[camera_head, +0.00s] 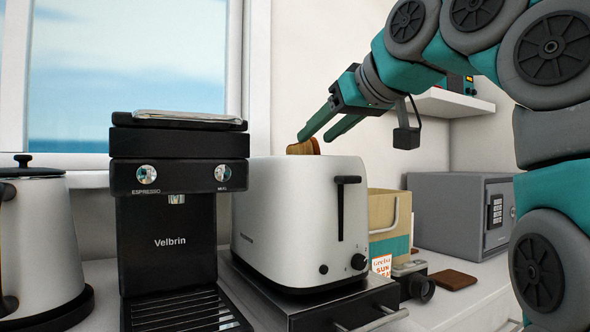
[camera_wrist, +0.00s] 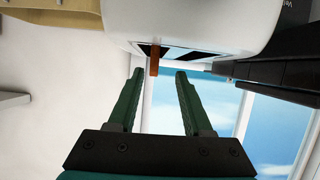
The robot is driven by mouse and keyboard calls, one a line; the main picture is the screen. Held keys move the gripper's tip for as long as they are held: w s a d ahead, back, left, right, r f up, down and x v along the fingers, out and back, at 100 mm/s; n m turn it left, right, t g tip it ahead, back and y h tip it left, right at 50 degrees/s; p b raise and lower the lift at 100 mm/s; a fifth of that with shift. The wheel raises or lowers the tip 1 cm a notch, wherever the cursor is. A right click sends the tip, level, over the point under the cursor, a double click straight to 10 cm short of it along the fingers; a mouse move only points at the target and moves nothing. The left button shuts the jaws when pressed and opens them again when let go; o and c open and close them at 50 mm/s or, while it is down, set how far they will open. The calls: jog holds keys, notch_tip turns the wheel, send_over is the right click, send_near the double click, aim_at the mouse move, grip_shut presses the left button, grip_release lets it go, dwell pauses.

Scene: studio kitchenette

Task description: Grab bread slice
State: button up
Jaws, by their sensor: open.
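The bread slice (camera_head: 304,147) sticks up out of the top of the white toaster (camera_head: 290,210). In the wrist view only a thin brown edge of the bread slice (camera_wrist: 155,60) shows at the toaster's (camera_wrist: 200,22) dark slot; the rest is hidden inside. My gripper (camera_head: 314,137) is above the toaster, close to the slice. In the wrist view my gripper (camera_wrist: 160,73) is open and empty, its two fingers apart. The slice's edge lies between the finger lines, nearer the left finger, just past the tips. I cannot tell whether anything touches.
A black Velbrin espresso machine (camera_head: 180,240) stands close left of the toaster, with a kettle (camera_head: 40,235) beyond. A box (camera_head: 388,215), a camera (camera_head: 414,280), a brown flat item (camera_head: 453,279) and a grey safe (camera_head: 455,210) are to the right. The toaster stands on a dark drawer unit (camera_head: 330,310).

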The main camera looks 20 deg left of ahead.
aim_at(314, 138)
jog(key=shift+w+a+f+p, duration=0.15)
jog(key=shift+w+a+p, duration=0.05)
jog(key=shift+w+a, duration=0.3)
jog(key=shift+w+a+f+p, duration=0.15)
jog(key=shift+w+a, duration=0.2)
jog(key=shift+w, duration=0.2)
jog(key=shift+x, duration=1.95)
jog(key=shift+w+d+r, duration=0.1)
jog(key=shift+w, duration=0.05)
grip_shut()
